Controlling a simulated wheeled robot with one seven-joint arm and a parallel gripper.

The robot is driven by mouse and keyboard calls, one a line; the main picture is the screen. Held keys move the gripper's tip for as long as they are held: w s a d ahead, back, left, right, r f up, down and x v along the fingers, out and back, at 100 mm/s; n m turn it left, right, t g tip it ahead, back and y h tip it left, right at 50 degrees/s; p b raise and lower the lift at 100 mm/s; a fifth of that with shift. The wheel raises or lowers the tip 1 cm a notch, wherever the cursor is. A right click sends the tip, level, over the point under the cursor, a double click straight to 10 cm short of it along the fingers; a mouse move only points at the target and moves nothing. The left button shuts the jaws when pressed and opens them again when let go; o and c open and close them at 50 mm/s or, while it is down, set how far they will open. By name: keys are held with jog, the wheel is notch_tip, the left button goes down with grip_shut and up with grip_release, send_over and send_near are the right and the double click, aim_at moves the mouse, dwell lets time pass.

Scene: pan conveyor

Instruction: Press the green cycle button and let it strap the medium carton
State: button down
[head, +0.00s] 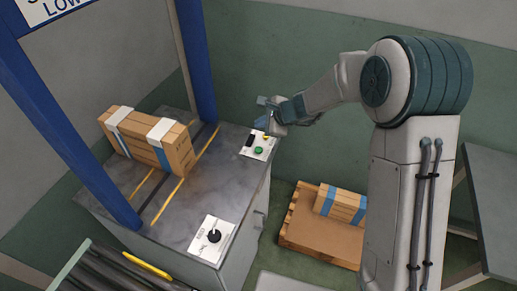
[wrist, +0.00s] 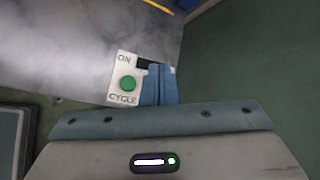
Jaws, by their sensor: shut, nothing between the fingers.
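The green cycle button (head: 258,150) sits on a white panel at the right edge of the machine's table. In the wrist view the button (wrist: 128,83) shows clear of the fingers, above the word CYCLE. My gripper (head: 270,113) is over the far side of that panel. Its blue fingers (wrist: 159,84) are shut with nothing between them, to the right of the button. I cannot tell their height above the panel. A brown carton (head: 150,142) stands on the table between the blue posts, with white and blue bands across it. The frames do not show its size class.
A black knob on a white plate (head: 211,240) is at the table's front corner. Blue posts (head: 192,60) rise beside the carton. Another blue-banded carton (head: 340,204) lies on a wooden pallet (head: 302,227) on the floor. Rollers (head: 120,270) are at the front left.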

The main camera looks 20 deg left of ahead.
jog(key=b, duration=0.7)
send_over(262, 151)
notch_tip(262, 151, down, 8)
jog(key=shift+a+r, duration=0.1)
jog(key=shift+r, duration=0.05)
jog(key=shift+f+b, duration=0.4)
jog(key=shift+f, duration=0.15)
jog(key=shift+f, duration=0.15)
dwell(1.1)
jog(key=shift+f+b, duration=0.25)
jog(key=shift+b, duration=0.3)
jog(key=shift+f+b, duration=0.5)
jog(key=shift+b, duration=0.1)
dwell(0.5)
jog(key=shift+r, duration=0.1)
jog(key=shift+r+p, duration=0.7)
jog(key=shift+r, duration=0.1)
